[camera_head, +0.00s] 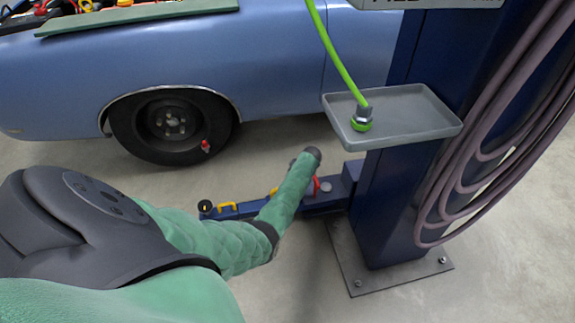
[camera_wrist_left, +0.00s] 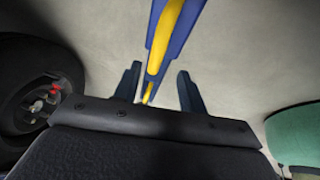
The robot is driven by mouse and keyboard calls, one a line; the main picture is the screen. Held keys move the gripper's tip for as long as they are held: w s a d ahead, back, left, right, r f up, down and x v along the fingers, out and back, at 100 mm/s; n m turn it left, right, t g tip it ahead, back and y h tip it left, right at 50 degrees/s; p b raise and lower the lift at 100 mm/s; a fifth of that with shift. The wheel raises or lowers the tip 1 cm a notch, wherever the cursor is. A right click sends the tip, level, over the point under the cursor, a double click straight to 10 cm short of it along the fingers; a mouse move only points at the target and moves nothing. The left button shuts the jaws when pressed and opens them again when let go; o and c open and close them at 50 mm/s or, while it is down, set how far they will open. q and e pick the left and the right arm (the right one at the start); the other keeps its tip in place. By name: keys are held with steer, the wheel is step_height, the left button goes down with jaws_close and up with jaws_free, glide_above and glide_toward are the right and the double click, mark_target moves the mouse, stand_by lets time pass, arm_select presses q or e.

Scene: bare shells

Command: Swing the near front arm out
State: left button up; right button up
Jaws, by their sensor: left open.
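The near front arm (camera_head: 235,211) is a low blue bar that runs left from the foot of the blue lift post (camera_head: 385,200), close to the floor. It carries a yellow handle (camera_head: 227,206), and my forearm hides part of its middle. In the left wrist view the blue bar (camera_wrist_left: 176,38) with its yellow strip (camera_wrist_left: 160,45) runs away between the fingers. My left gripper (camera_wrist_left: 159,72) is open, its two dark fingers on either side of the bar's line. I cannot tell whether they touch it. The head view does not clearly show this gripper. My right gripper is out of view.
A blue car (camera_head: 270,65) stands behind, its front wheel (camera_head: 172,124) left of the arm. A grey tray (camera_head: 395,118) with a green hose (camera_head: 335,55) juts from the post above the arm's root. Hoses (camera_head: 480,150) hang on the post. Concrete floor is clear in front.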

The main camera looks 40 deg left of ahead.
arm_select(q)
steer(key=shift+v, duration=1.05)
